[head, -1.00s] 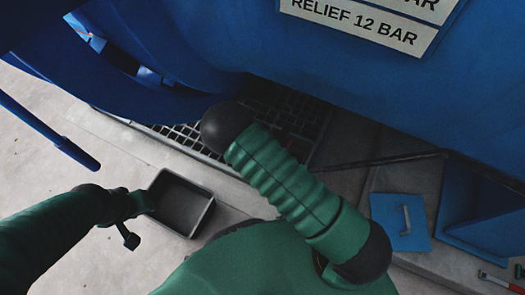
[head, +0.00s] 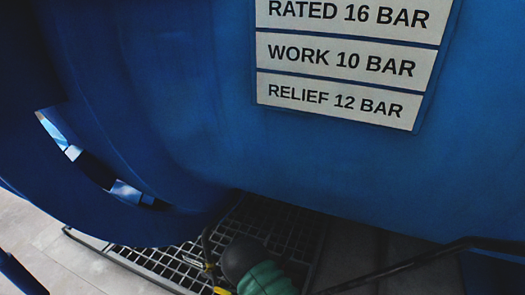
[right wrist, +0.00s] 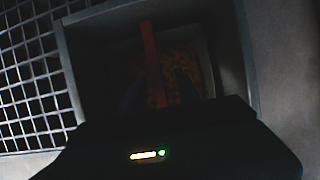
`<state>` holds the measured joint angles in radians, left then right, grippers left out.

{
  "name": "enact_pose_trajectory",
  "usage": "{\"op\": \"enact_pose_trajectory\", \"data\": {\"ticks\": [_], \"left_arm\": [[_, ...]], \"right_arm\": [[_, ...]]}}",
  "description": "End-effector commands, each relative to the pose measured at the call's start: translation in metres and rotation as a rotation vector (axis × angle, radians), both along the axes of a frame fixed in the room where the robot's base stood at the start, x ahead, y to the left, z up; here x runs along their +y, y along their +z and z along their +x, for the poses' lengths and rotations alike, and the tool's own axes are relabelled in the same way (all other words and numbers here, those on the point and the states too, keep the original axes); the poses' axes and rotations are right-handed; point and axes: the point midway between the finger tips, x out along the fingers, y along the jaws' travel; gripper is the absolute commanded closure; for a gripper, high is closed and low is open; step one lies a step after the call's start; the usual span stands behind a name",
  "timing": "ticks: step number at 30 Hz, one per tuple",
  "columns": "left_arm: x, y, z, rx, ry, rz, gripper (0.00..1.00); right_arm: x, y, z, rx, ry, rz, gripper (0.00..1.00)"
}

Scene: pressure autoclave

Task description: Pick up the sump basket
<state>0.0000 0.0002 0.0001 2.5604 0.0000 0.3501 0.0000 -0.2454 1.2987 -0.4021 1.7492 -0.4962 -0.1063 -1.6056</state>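In the right wrist view, the sump basket (right wrist: 203,60) appears as a pale-rimmed square container with mottled orange-brown contents, set inside a larger dark recess. A red-orange bar (right wrist: 150,55), which looks like its handle, runs over its middle. My right gripper (right wrist: 159,82) is over the basket, with two dark fingers apart on either side of the bar. The view is very dark, so I cannot tell whether the fingers touch it. The basket and right gripper do not show in the head view. My left gripper is in neither current view.
A metal grating (head: 165,262) lies below the large blue vessel (head: 190,150), and also shows in the right wrist view (right wrist: 30,85). A pressure sign (head: 345,58) is on the vessel. A dark rod (head: 410,262) crosses at lower right. Pale floor (head: 50,240) shows at lower left.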

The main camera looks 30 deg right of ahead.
Motion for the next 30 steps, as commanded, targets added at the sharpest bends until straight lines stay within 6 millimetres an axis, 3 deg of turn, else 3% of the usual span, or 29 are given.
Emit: {"op": "enact_pose_trajectory", "data": {"ticks": [25, 30], "left_arm": [[0.0, 0.0002, 0.0003, -0.001, 0.0, 0.0, 0.64], [0.0, 0.0001, 0.0003, -0.001, 0.0, 0.0, 0.64]], "right_arm": [[0.0008, -0.0067, 0.0002, 0.001, 0.001, 0.001, 0.6], [0.0007, -0.0066, 0.0002, 0.001, 0.001, 0.001, 0.8]]}}
